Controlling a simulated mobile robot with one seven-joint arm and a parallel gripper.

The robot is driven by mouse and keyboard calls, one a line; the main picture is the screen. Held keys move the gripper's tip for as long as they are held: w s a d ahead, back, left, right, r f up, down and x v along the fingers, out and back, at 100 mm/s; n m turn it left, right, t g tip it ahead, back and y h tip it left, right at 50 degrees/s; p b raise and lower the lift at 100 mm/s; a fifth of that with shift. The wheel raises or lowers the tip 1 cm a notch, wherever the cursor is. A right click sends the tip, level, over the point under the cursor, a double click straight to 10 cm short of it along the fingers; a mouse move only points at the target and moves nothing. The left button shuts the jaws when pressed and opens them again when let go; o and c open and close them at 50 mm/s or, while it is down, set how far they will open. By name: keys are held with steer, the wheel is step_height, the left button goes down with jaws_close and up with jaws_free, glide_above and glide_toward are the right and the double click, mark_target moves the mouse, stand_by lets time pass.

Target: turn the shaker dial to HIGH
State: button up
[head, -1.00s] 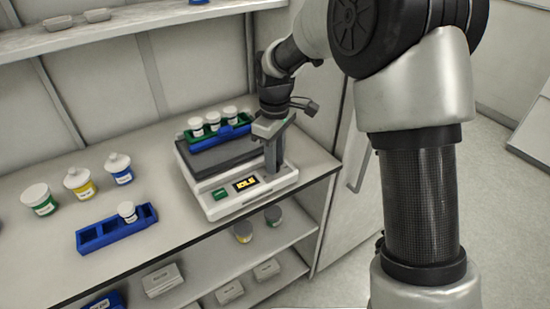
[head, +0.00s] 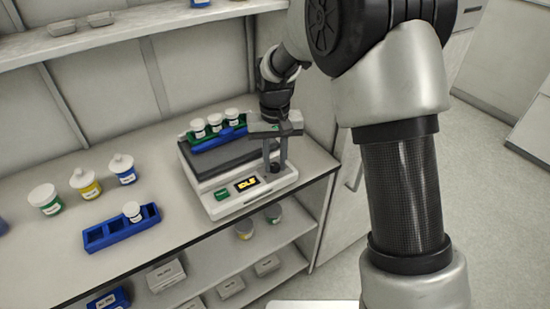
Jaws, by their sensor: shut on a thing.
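The shaker (head: 221,203) is a white unit with a dark platform, standing on the bench near its right end. Its front panel has a green button (head: 221,194) and a display (head: 246,183) with yellow letters that seem to read IDLE. The dark dial (head: 274,168) is at the right of the panel, partly hidden by my fingers. My gripper (head: 275,165) points down over it, shut on the dial, with a finger on each side. The dial's marks are too small to read.
A blue and green rack (head: 232,134) with three white-capped vials sits on the shaker platform. A blue rack (head: 106,237) with one vial stands to the left. Green, yellow and blue labelled jars (head: 86,184) stand behind it. A shelf (head: 150,22) runs above; boxes (head: 166,275) lie below.

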steer(key=m+p, duration=0.1)
steer(key=m, duration=0.3)
steer(key=shift+r+m, duration=0.1)
steer(key=shift+m, duration=0.2)
steer(key=m+p, duration=0.1)
steer(key=m, duration=0.2)
steer(key=shift+m, duration=0.4)
steer(key=m+p, duration=0.1)
steer(key=m, duration=0.2)
steer(key=shift+m+p, duration=0.3)
steer(key=shift+p, duration=0.05)
steer(key=m+p, duration=0.1)
steer(key=m, duration=0.2)
steer(key=shift+m+p, duration=0.3)
steer(key=shift+p, duration=0.05)
steer(key=m+p, duration=0.3)
steer(key=m, duration=0.3)
steer(key=shift+w+r+p, duration=0.1)
steer(key=shift+p, duration=0.25)
steer(key=m+p, duration=0.2)
steer(key=m, duration=0.1)
steer(key=shift+m, duration=0.3)
steer(key=shift+m+p, duration=0.8)
steer(key=shift+m, duration=0.5)
steer(key=shift+f, duration=0.2)
steer(key=o, duration=1.1)
steer(key=shift+c, duration=0.2)
